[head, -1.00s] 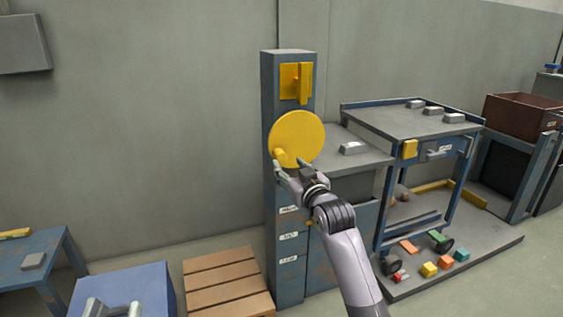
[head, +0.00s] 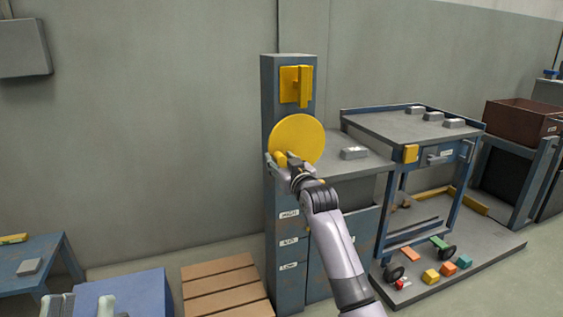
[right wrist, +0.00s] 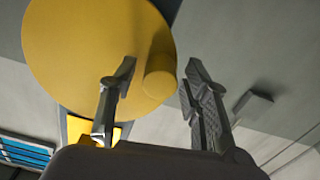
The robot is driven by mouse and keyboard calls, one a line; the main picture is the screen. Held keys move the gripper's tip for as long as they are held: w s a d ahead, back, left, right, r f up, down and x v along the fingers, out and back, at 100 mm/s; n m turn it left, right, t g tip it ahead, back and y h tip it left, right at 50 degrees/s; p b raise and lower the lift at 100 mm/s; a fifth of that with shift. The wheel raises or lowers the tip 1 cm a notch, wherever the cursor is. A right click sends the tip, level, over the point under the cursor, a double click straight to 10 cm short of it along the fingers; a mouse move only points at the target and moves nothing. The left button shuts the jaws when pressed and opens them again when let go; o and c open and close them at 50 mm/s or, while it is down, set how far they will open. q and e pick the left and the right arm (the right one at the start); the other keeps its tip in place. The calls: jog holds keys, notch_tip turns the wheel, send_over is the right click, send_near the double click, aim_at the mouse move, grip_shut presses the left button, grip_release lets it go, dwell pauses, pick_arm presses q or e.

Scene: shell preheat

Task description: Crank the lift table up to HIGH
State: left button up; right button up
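A yellow crank disc (head: 300,136) is on the front of a blue-grey column (head: 269,105). Its round knob (head: 280,158) sits at the disc's lower left. My right gripper (head: 280,161) is at the knob. In the right wrist view its open fingers (right wrist: 160,78) stand either side of the knob (right wrist: 160,86), with gaps visible; contact is not clear. The column carries HIGH (head: 289,215), a middle label and LOW (head: 289,266). The grey platform (head: 372,166) beside it holds a metal block (head: 354,153). My left gripper (head: 82,306) is open and empty at the bottom left.
A cart (head: 380,124) with metal blocks stands right of the platform. Several coloured blocks lie on a low slab (head: 480,250). A wooden pallet (head: 222,277) and a blue box (head: 145,290) are left of the column.

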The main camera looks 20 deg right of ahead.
grip_shut()
dwell(0.3)
dwell(0.3)
